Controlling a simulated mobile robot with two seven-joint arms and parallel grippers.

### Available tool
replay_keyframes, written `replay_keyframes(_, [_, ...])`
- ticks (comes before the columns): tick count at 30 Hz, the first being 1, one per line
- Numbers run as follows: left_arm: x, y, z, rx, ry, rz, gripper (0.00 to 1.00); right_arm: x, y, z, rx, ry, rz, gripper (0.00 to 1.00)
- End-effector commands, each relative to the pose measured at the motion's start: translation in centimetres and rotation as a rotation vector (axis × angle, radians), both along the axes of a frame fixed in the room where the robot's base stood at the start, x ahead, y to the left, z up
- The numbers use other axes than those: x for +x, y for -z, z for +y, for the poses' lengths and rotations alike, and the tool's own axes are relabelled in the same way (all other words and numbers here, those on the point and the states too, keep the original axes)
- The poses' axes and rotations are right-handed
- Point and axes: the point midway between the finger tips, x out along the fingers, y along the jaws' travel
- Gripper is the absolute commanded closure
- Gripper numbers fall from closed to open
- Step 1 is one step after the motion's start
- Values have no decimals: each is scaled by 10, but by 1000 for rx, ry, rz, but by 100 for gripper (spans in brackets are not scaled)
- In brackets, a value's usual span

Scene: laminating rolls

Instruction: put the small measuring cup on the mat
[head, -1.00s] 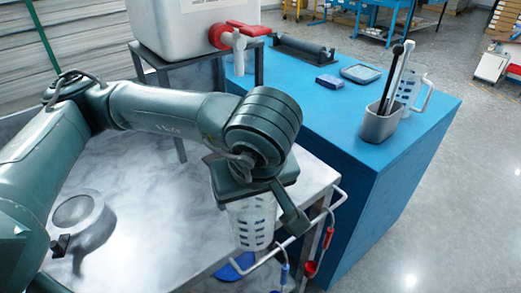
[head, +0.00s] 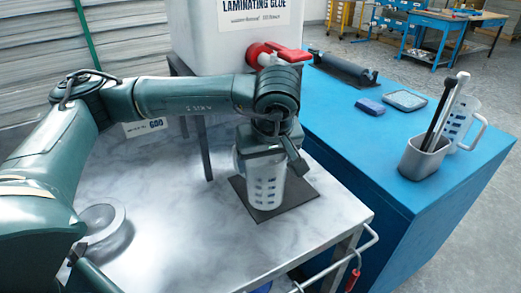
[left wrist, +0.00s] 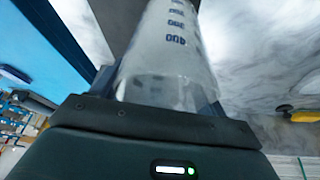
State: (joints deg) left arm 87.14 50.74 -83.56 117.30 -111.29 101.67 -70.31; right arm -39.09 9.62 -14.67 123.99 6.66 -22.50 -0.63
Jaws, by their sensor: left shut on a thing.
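The small measuring cup (head: 265,190) is clear with blue markings. My left gripper (head: 270,158) is shut on its upper part and holds it upright over the dark square mat (head: 295,196) on the marble-topped cart. The cup's base appears within the mat's outline; I cannot tell whether it touches. In the left wrist view the cup (left wrist: 170,60) shows between the fingers with its printed scale.
A glue tank (head: 225,35) with a red tap (head: 272,55) stands behind the gripper. A round metal dish (head: 112,232) lies at the cart's left. The blue bench (head: 365,135) holds a grey container (head: 424,158) and a larger measuring jug (head: 460,125).

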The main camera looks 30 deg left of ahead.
Motion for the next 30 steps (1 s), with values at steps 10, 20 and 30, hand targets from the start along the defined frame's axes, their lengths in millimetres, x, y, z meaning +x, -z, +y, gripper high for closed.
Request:
replay_keyframes(10, [29,7,28,1,1,3,50,1,-9,-1,-17,-6,-6,64])
replay_keyframes(20, [29,15,27,-1,0,-1,50,0,-7,0,-21,-9,-5,64])
replay_keyframes(30, [29,18,27,-1,0,-1,9,0,-5,0,-14,-8,-3,64])
